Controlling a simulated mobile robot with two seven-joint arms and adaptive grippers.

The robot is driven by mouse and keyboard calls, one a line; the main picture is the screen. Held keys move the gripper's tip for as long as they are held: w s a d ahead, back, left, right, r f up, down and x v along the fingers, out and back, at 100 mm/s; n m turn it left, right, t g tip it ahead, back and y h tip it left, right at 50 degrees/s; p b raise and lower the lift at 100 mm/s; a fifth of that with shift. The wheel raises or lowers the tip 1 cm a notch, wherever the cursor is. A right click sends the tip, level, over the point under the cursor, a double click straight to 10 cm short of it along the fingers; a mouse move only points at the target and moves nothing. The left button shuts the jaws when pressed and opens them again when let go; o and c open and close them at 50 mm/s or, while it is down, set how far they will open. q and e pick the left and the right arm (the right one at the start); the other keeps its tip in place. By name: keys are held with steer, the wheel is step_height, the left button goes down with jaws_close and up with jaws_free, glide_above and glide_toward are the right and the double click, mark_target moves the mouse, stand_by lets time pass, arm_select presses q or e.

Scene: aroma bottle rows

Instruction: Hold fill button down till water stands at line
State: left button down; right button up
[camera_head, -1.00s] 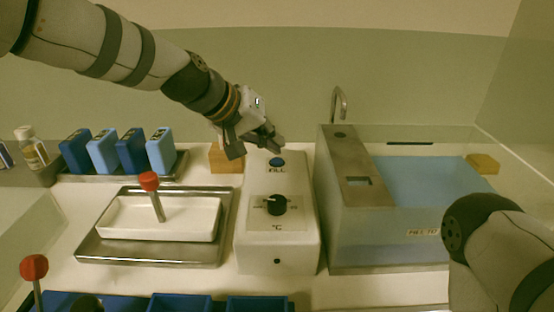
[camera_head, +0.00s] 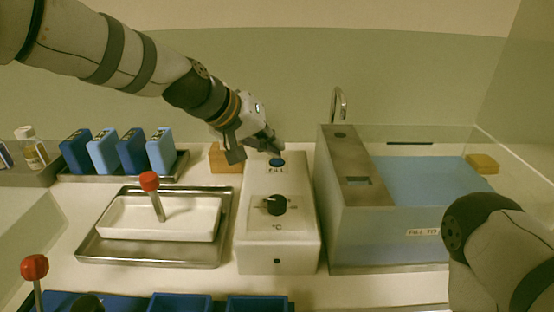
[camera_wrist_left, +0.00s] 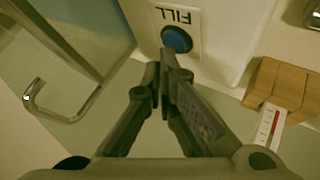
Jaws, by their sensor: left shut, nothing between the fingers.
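The blue round fill button (camera_head: 277,162) sits on top of the white control box (camera_head: 255,240), above its FILL lettering. It also shows in the left wrist view (camera_wrist_left: 177,40). My left gripper (camera_head: 268,148) is shut and empty, its fingertips right at the far side of the button. In the left wrist view the closed fingertips (camera_wrist_left: 168,62) lie just below the button; I cannot tell whether they touch it. The clear tank (camera_head: 385,250) holds blue water (camera_head: 430,180) and bears a fill label (camera_head: 422,232). My right gripper is out of view.
A dark dial (camera_head: 277,204) is on the control box. A metal tray (camera_head: 150,252) with a white dish stands left of it, and several blue bottles (camera_head: 103,150) behind. A wooden block (camera_head: 222,160) is beside the box. My right arm covers the tank's near right corner.

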mark_target(274, 159)
arm_select(q)
steer(key=shift+f, duration=0.45)
stand_by(1.5)
steer(key=shift+r, duration=0.15)
stand_by(4.9)
steer(key=shift+r+p, duration=0.3)
steer(key=shift+r, duration=0.4)
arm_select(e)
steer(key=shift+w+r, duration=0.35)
arm_select(q)
steer(key=shift+r, duration=0.1)
step_height(274, 159, up, 3)
steer(key=shift+f+p, duration=0.1)
steer(key=shift+p, duration=0.35)
steer(key=shift+r, duration=1.05)
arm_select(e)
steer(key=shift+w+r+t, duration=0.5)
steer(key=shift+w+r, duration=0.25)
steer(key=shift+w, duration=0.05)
